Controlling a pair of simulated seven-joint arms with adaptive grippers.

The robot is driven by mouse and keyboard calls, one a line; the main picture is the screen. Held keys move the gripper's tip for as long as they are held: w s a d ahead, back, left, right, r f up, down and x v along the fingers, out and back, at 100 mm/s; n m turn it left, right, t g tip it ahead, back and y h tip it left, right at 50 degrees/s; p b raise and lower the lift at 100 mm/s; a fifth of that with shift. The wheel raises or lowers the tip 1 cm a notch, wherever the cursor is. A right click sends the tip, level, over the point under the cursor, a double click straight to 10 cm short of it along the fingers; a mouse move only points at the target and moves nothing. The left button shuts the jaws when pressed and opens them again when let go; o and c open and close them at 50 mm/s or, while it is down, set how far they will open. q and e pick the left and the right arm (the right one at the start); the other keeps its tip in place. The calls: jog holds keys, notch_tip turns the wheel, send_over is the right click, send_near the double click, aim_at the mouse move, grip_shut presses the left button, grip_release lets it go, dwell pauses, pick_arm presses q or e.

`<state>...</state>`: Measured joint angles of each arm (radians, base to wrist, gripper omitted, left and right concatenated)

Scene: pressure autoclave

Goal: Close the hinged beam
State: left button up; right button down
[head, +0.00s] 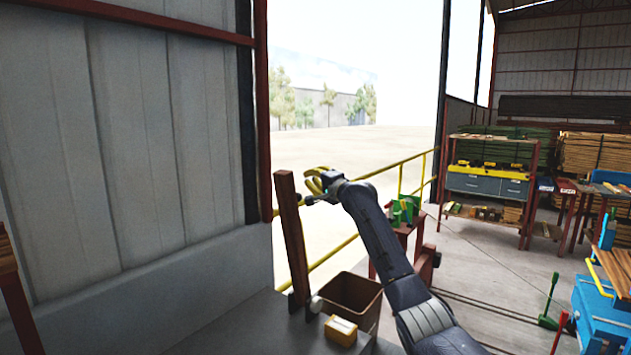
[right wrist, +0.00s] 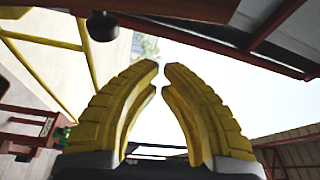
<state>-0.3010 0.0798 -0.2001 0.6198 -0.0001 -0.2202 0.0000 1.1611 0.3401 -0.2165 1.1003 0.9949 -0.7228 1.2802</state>
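The hinged beam (head: 292,235) is a reddish-brown wooden bar. It stands nearly upright, leaning slightly left, with its lower end at a dark bracket by the grey ledge. A dark round knob (head: 308,200) sticks out from its right side. My right gripper (head: 315,182), with yellow ribbed fingers, is just right of the beam's upper end. In the right wrist view its fingertips (right wrist: 162,66) almost meet, with nothing between them. The beam (right wrist: 190,8) and the knob (right wrist: 102,26) show along the top there. I cannot tell if gripper and beam touch. My left gripper is out of view.
A brown open bin (head: 352,296) and a yellow box (head: 341,330) are right of the beam's foot. A yellow railing (head: 340,247) runs behind. A reddish stand with green items (head: 405,208) is right of my forearm. A grey wall panel (head: 130,130) fills the left.

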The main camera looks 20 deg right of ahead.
jog(key=shift+s+a+f, duration=0.2)
jog(key=shift+s+a, duration=0.35)
jog(key=shift+a, duration=0.25)
jog(key=shift+s+a+f, duration=0.2)
jog(key=shift+s+a, duration=0.35)
jog(key=shift+a, duration=0.25)
jog(key=shift+a, duration=0.1)
